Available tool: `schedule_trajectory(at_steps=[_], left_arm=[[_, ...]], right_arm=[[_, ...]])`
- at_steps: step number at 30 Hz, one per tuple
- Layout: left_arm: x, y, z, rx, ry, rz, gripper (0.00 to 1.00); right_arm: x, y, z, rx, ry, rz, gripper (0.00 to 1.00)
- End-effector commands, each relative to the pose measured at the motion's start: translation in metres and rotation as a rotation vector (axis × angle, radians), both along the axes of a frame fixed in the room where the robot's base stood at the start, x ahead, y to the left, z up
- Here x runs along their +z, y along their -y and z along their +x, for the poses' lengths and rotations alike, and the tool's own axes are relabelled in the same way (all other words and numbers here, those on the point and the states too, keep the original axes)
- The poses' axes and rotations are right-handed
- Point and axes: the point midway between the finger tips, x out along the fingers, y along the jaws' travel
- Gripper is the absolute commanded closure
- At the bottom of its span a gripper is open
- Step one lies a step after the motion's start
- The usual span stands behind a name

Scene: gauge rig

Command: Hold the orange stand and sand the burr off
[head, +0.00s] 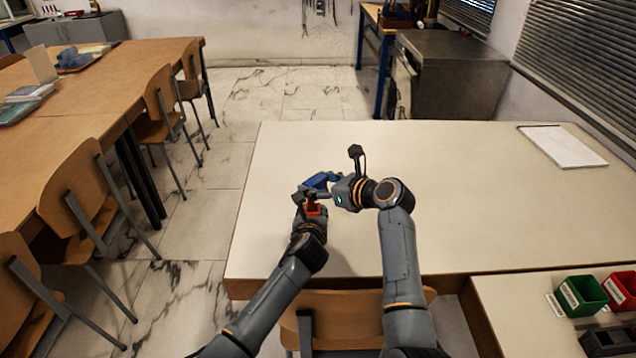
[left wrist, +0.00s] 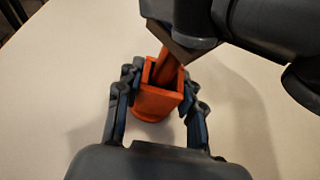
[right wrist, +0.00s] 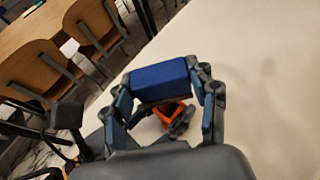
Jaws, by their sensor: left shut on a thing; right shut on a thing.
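The orange stand (head: 314,210) is upright at the near left of the white table. My left gripper (head: 309,204) is shut on it; in the left wrist view the fingers grip both sides of the stand (left wrist: 157,104). A blue sanding block (head: 319,181) is in my right gripper (head: 322,187), which is shut on it; the block fills the space between the fingers in the right wrist view (right wrist: 160,82). The block is over the top of the stand. I cannot tell whether they touch. The burr cannot be made out.
The white table (head: 450,180) is mostly clear; a white pad (head: 562,146) lies at its far right. A green bin (head: 580,295) and a red bin (head: 622,290) stand on a lower surface at the near right. A chair (head: 340,325) is at the table's near edge.

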Motion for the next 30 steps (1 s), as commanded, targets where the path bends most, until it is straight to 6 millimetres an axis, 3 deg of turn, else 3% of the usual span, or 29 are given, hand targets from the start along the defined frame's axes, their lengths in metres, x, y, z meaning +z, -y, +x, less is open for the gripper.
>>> schedule_trajectory(at_steps=[15, 30], left_arm=[[0.0, 0.0, 0.0, 0.0, 0.0, 0.0, 0.97], [0.0, 0.0, 0.0, 0.0, 0.002, 0.0, 0.97]], right_arm=[[-0.003, 0.014, 0.016, 0.003, -0.008, 0.001, 0.75], [-0.005, 0.011, 0.012, 0.001, -0.01, -0.003, 0.75]])
